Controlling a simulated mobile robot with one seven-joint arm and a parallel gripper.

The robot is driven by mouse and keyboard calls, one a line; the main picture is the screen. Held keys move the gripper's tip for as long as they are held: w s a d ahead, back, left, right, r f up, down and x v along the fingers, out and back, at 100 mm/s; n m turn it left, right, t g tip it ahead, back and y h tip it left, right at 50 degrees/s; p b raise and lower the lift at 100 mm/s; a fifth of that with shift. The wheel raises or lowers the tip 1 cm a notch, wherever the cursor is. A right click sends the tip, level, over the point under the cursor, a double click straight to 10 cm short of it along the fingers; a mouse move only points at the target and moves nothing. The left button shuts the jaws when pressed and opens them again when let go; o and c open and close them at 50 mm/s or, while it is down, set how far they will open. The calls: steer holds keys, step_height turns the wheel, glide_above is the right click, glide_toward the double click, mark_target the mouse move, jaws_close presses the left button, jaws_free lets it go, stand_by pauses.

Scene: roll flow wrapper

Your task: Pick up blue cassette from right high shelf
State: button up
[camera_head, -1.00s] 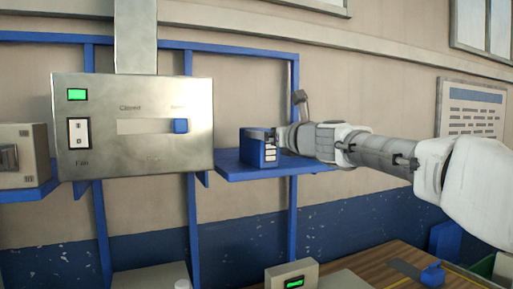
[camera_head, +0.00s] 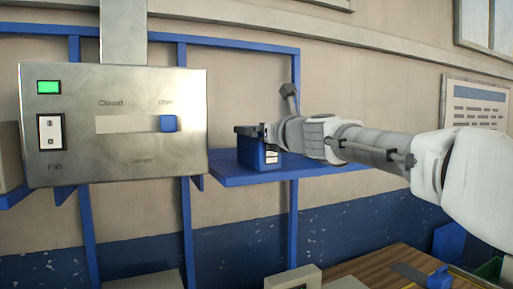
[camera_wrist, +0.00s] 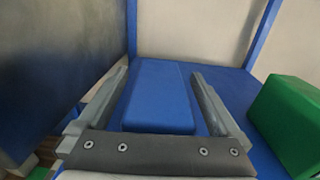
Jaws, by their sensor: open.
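The blue cassette (camera_head: 252,157) stands on the blue high shelf (camera_head: 225,179) to the right of the metal panel. It has pale label marks on its side. In the wrist view the blue cassette (camera_wrist: 160,95) lies lengthwise between the two fingers. My gripper (camera_head: 250,131) is at the cassette's upper part in the head view, reaching in from the right. In the wrist view my gripper (camera_wrist: 160,75) is open, one finger on each side of the cassette, with a gap seen on the right.
A green block (camera_wrist: 290,120) sits close to the right finger in the wrist view. The metal panel (camera_head: 112,130) with switch and slider is left of the shelf. Blue frame posts (camera_head: 294,110) rise behind. A wooden table (camera_head: 385,272) is below.

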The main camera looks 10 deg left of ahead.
steer(key=shift+w+a, duration=0.1)
steer(key=shift+w, duration=0.05)
steer(key=shift+c, duration=0.6)
jaws_close()
steer(key=shift+r, duration=0.1)
